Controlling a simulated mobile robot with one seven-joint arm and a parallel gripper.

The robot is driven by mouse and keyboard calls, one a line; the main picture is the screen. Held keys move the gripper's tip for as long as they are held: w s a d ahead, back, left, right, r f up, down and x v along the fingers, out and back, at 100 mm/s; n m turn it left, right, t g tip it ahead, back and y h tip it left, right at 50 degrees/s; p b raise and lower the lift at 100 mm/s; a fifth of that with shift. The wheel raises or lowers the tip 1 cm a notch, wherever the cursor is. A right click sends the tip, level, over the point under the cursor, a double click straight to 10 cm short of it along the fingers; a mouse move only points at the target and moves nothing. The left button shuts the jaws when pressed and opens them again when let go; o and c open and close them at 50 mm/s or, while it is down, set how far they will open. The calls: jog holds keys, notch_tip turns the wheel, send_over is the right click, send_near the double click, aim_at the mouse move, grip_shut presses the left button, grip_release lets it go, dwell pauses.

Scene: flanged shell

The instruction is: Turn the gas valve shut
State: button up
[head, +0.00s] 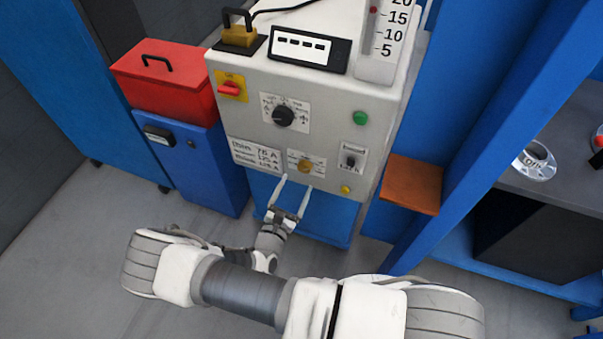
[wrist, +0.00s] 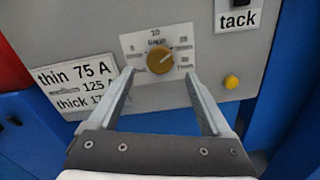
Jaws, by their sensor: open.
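The gas valve appears to be the brass-coloured knob (head: 305,166) on a white dial plate, low on the front of the light grey machine (head: 330,105). In the wrist view the knob (wrist: 160,61) sits at upper centre, with "10" above it and scale marks to both sides. Its exact pointer direction is hard to read. My gripper (head: 296,182) is open and empty, just below and in front of the knob. In the wrist view my gripper's fingertips (wrist: 159,72) appear on either side of the knob. I cannot tell how much depth separates them, and I see no contact.
Around the knob are a thin/thick amp label (head: 255,155), a tack switch (head: 351,160), a yellow button (head: 346,189), a black dial (head: 284,115) and a red switch (head: 231,89). A brown block (head: 411,184) juts out at right. A red toolbox (head: 165,80) stands left.

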aim_at(303, 170)
jog(key=shift+x, duration=2.75)
grip_shut()
